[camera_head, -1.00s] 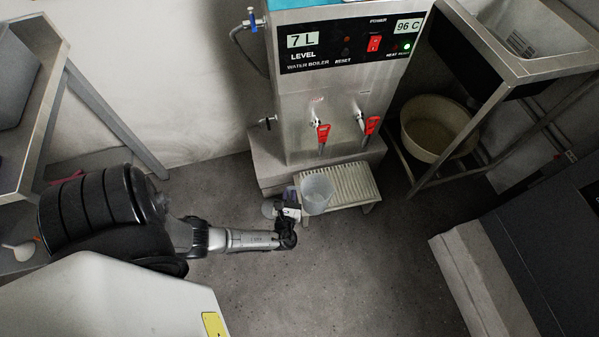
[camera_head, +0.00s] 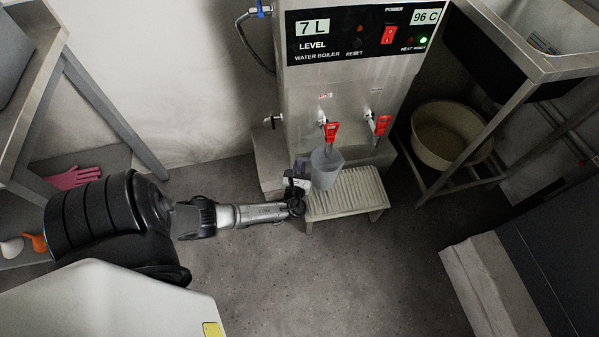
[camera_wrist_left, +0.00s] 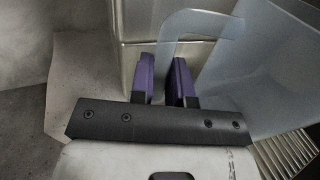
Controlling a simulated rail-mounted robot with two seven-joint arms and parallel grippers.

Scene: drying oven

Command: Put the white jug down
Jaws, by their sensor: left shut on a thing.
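The white jug (camera_head: 326,166) is a pale, translucent vessel, close below the boiler's left red tap (camera_head: 331,131). It overlaps the left back part of the slatted stand (camera_head: 352,195) and looks raised above it; the gap is hard to judge. My left gripper (camera_head: 297,184) is to the left of the jug and shut on its handle. In the left wrist view, the handle (camera_wrist_left: 196,22) passes down between the purple fingers (camera_wrist_left: 164,80), with the jug's body (camera_wrist_left: 262,62) on the right. My right gripper is not in view.
The steel water boiler (camera_head: 350,85) stands behind the jug on a base. A beige basin (camera_head: 446,134) sits under the sink at right. A pink glove (camera_head: 73,177) lies on a shelf at left. The floor in front of the stand is clear.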

